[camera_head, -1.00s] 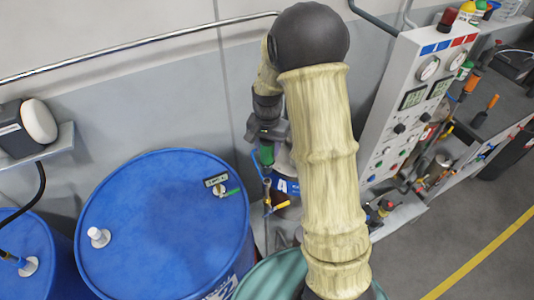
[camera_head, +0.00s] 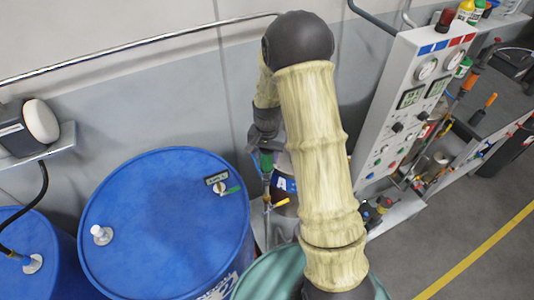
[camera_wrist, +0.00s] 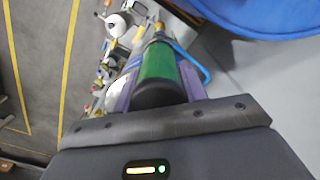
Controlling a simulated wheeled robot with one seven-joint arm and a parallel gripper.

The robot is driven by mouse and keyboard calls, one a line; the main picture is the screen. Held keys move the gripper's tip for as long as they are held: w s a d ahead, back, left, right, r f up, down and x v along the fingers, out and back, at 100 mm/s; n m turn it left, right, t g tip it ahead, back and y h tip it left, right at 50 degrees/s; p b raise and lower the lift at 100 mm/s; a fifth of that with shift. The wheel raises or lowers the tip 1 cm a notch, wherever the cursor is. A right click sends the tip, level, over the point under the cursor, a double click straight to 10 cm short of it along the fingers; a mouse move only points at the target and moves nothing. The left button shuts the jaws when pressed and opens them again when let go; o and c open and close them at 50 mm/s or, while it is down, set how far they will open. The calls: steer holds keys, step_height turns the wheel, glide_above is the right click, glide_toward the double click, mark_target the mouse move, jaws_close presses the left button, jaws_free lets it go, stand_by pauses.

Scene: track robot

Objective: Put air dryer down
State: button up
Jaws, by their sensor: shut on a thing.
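The air dryer (camera_wrist: 158,68) is a green cylinder with a dark end and a brass-coloured fitting at its far end. My gripper (camera_wrist: 158,82) is shut on it, with a purple finger on each side of the cylinder. In the head view the green dryer (camera_head: 267,160) hangs below my dark wrist, left of my pale arm. The fingers are mostly hidden there behind my arm. Blue tubing shows beside the dryer in the wrist view. I cannot tell whether the dryer touches anything below it.
A blue drum (camera_head: 150,235) stands left of the dryer, with another at the far left. A green drum (camera_head: 268,278) is in front. A grey control panel (camera_head: 395,105) with gauges and a cluttered shelf stands right. The wall is close behind.

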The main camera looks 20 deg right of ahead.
steer(key=shift+f, duration=0.3)
steer(key=o, duration=1)
steer(key=shift+o, duration=0.2)
steer(key=shift+r, duration=0.2)
steer(key=shift+r, duration=0.3)
step_height(320, 180, up, 12)
steer(key=b, duration=0.3)
steer(key=s+f+n+t, duration=0.2)
steer(key=s+n, duration=0.4)
steer(key=s, duration=1)
steer(key=shift+s+a+f+n+t, duration=0.15)
steer(key=shift+s+a+n+t, duration=0.15)
steer(key=shift+s+n, duration=0.1)
